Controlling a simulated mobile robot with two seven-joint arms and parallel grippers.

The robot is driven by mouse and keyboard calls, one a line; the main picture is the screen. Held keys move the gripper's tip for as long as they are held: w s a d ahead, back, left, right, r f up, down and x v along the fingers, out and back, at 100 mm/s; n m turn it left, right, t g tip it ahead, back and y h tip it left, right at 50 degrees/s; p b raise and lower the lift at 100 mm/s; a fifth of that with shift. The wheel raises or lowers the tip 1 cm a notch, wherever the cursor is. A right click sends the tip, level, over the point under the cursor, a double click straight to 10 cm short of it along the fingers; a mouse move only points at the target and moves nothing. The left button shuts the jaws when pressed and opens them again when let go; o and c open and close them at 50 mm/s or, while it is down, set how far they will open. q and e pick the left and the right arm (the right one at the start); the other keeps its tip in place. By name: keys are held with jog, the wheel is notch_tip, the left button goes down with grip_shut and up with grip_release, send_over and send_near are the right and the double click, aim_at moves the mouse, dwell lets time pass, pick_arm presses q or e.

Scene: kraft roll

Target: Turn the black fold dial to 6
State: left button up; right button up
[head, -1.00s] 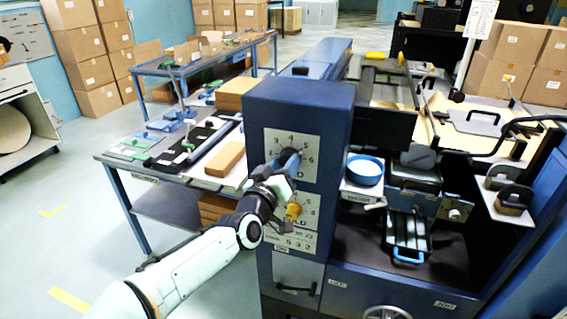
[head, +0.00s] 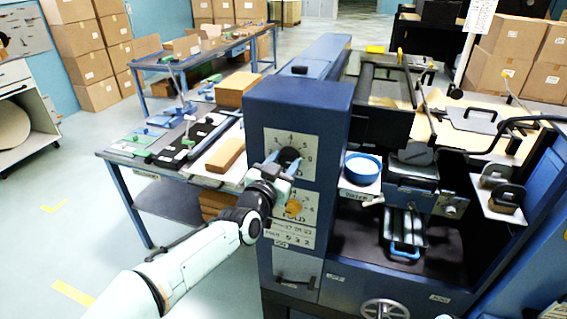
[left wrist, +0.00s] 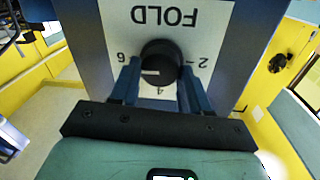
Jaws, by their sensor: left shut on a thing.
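The black fold dial (head: 289,158) sits on a pale number plate (head: 308,140) on the front of the blue machine column. My left gripper (head: 281,161) reaches it from the lower left, shut on the dial. In the left wrist view the dial (left wrist: 160,60) is between the two blue fingers (left wrist: 157,84), one on each side. The FOLD label there appears upside down, with 6 at left, 4 below and 2 at right. My right gripper is not in view.
A yellow knob (head: 294,207) sits on a second plate just under the dial, close to my left wrist. A blue bowl (head: 362,168) stands on a shelf right of the column. A bench with tools and a brown block (head: 225,154) is at left.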

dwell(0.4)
pick_arm(q)
jog(key=o, duration=1)
jog(key=shift+o, duration=0.2)
jog(key=shift+s, duration=0.1)
jog(key=b+v, duration=0.1)
jog(key=v, duration=1.2)
